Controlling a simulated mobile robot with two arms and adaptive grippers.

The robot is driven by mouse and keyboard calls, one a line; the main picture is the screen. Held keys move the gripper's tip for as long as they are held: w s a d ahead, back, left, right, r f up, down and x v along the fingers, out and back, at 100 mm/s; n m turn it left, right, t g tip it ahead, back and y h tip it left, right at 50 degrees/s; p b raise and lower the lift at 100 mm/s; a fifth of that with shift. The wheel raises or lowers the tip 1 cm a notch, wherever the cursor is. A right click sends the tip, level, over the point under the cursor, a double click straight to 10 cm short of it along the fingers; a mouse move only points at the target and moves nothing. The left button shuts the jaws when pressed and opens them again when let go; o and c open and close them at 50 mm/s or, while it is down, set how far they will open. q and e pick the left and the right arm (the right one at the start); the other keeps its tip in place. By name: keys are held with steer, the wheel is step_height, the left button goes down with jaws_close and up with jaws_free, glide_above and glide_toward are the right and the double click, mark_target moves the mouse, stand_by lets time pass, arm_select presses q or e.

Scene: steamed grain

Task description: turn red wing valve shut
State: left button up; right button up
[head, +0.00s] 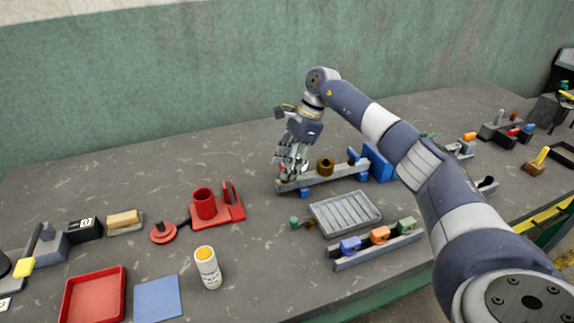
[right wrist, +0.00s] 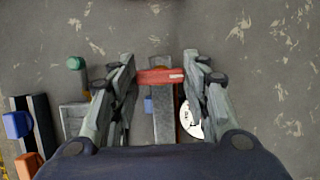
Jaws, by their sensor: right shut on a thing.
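The red wing valve (right wrist: 160,76) is a short red bar lying crosswise on the end of a grey rail (right wrist: 163,125). My right gripper (right wrist: 159,66) is shut on it, with one finger at each end of the bar. In the head view my right gripper (head: 287,172) points down over the left end of the rail (head: 325,177), and its fingers hide most of the valve. A white dial (right wrist: 191,122) with dark marks lies partly hidden beside the rail in the right wrist view. My left gripper is not in view.
A brass ring (head: 325,164) and a blue block (head: 378,162) sit along the rail. A grey slatted tray (head: 346,212) and a rack (head: 378,251) with coloured blocks stand in front. A red holder (head: 218,212) is to the left. The table behind the rail is clear.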

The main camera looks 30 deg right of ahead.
stand_by(0.5)
steer(key=o, duration=1.1)
steer(key=shift+c, duration=0.2)
steer(key=v, duration=1.2)
steer(key=shift+w, duration=0.1)
